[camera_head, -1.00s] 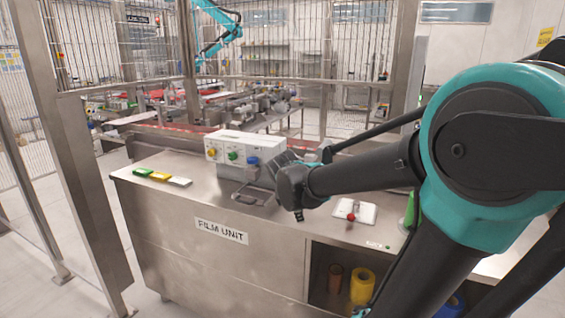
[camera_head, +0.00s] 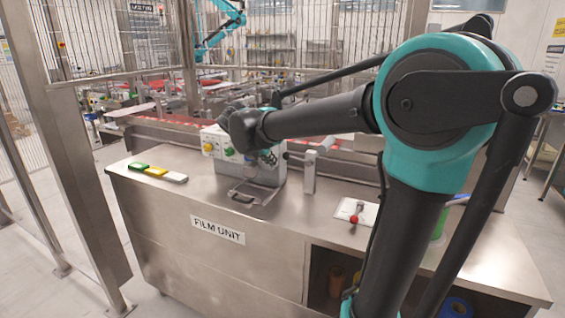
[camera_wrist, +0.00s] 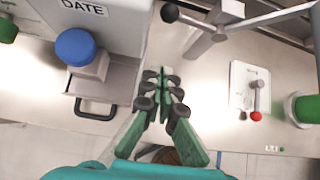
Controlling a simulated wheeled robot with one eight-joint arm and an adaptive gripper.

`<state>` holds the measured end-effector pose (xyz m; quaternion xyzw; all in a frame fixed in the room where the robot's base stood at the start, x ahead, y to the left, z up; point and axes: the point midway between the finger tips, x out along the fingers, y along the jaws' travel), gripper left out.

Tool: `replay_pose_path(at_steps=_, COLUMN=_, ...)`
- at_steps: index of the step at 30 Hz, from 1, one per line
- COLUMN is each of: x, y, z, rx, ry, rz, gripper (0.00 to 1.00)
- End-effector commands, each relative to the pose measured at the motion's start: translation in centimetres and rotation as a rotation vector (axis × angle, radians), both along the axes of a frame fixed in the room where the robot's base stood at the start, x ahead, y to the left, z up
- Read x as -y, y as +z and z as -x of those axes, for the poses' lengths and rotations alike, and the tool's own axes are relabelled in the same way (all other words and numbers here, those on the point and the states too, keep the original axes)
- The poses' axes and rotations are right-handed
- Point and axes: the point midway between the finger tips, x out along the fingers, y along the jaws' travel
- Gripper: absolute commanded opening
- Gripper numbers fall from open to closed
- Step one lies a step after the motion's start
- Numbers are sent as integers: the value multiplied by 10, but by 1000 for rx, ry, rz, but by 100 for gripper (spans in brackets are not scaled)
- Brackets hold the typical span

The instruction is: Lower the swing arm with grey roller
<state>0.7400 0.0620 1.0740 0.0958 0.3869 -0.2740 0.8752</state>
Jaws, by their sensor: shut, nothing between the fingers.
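The swing arm (camera_head: 310,172) stands as a metal post on the bench, right of the white control box, with a grey roller (camera_head: 322,146) at its top and a black knob (camera_head: 286,156) to the left. In the wrist view the black knob (camera_wrist: 169,13) is at the top edge, left of the post (camera_wrist: 206,40), and a pale cylinder that looks like the roller (camera_wrist: 229,8) is cut off above. My gripper (camera_wrist: 163,78) is shut and empty over the bench, below the knob in that picture and apart from it. In the head view my forearm and wrist partly hide the gripper.
The control box (camera_head: 212,150) stands left of my gripper; its blue button (camera_wrist: 75,47) is close in the wrist view. A white plate with a red-tipped lever (camera_wrist: 256,92) and a green cylinder (camera_wrist: 305,110) are at right.

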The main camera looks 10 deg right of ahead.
Motion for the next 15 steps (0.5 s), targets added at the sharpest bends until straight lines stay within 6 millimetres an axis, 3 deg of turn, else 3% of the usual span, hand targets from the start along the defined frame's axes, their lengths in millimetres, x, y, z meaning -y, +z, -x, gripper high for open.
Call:
replay_pose_path(at_steps=5, x=4, y=-7, z=-5, rx=0, ry=-2, rz=0, gripper=0)
replay_pose_path(at_steps=15, x=28, y=-50, z=-38, rx=0, ry=-4, rz=-2, gripper=0)
